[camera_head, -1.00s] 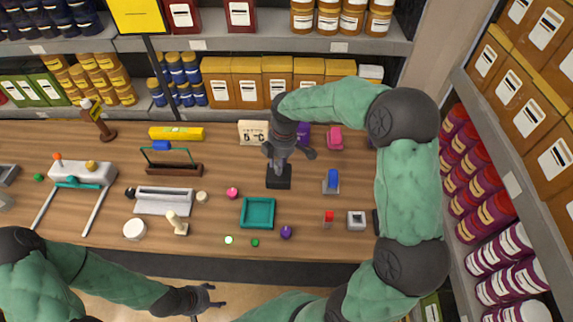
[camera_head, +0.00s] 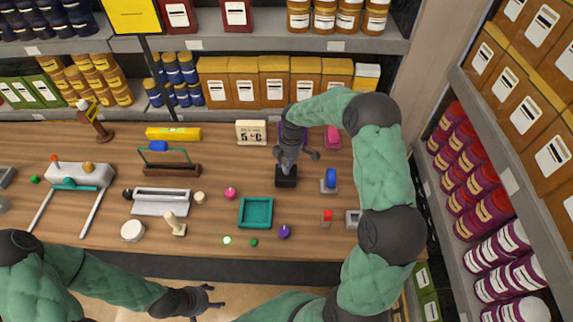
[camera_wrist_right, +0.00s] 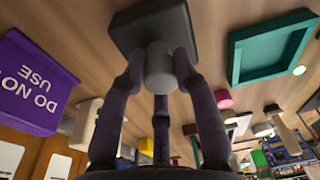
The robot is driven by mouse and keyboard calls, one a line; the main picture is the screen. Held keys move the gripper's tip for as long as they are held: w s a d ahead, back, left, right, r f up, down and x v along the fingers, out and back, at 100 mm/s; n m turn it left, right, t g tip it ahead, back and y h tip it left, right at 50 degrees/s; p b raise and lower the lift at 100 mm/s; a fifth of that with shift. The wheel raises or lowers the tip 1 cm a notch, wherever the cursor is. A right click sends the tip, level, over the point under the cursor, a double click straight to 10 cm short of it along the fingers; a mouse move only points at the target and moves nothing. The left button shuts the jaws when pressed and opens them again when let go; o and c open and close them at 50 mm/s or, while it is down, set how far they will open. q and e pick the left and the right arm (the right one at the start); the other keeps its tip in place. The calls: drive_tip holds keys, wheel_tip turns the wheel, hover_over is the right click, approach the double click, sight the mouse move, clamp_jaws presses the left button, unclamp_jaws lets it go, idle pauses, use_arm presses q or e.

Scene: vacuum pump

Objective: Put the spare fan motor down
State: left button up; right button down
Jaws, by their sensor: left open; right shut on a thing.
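I cannot tell whether the block touches the table. My left gripper (camera_head: 209,298) is open and empty, in front of the table's front edge.
A teal tray (camera_head: 243,217) lies left of the motor, and a blue-topped part (camera_head: 330,178) stands to its right. A purple "DO NOT USE" sign (camera_wrist_right: 32,85) is close by. Bare wood lies between the motor and the tray.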

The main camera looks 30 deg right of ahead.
drive_tip(key=shift+f, duration=0.1)
drive_tip(key=c, duration=1.4)
unclamp_jaws()
drive_tip(key=shift+f, duration=0.2)
drive_tip(key=o, duration=0.5)
drive_tip(key=shift+c, duration=0.2)
drive_tip(key=shift+r, duration=0.1)
wheel_tip(320, 180, up, 12)
drive_tip(key=d, duration=0.1)
drive_tip(key=shift+s, duration=0.2)
drive_tip(key=shift+d, duration=0.1)
